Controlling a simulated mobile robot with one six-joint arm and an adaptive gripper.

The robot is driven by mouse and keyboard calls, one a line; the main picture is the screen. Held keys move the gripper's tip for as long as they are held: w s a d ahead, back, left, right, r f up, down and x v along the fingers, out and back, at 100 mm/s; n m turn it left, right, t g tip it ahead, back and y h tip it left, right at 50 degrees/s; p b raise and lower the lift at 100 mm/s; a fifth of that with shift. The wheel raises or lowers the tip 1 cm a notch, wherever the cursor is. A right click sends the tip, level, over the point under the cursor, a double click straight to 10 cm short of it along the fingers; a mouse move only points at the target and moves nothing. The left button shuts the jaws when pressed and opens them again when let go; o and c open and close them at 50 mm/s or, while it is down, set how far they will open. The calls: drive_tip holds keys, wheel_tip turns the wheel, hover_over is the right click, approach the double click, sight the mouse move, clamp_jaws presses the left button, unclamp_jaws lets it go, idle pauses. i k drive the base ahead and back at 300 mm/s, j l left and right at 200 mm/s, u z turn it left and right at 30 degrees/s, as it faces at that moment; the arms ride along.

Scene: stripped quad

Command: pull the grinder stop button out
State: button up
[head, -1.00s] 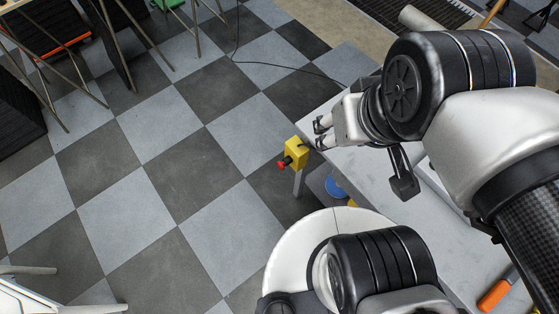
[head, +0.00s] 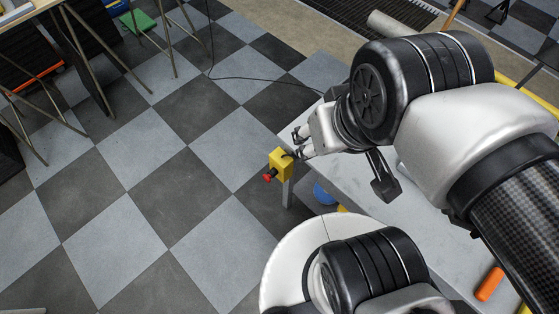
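The stop button is a small red knob (head: 269,176) on the left face of a yellow box (head: 281,163). The box is fixed near the left corner of a grey table (head: 345,178). My gripper (head: 298,145) is above and to the right of the box, over the table corner, with its fingers pointing left. The two fingertips are apart with a gap between them, and nothing shows in the gap. The red knob is on the far side of the box from my gripper. I cannot tell whether the knob is pushed in or out.
An orange handle (head: 489,284) lies on the table at the lower right. A blue round thing (head: 323,194) is below the table edge. A black cable (head: 250,77) runs across the checkered floor. The floor left of the box is clear.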

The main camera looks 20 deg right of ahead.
sight(268, 177)
drive_tip(key=j+u, duration=0.25)
drive_tip(key=j, duration=1.15)
drive_tip(key=i, duration=0.05)
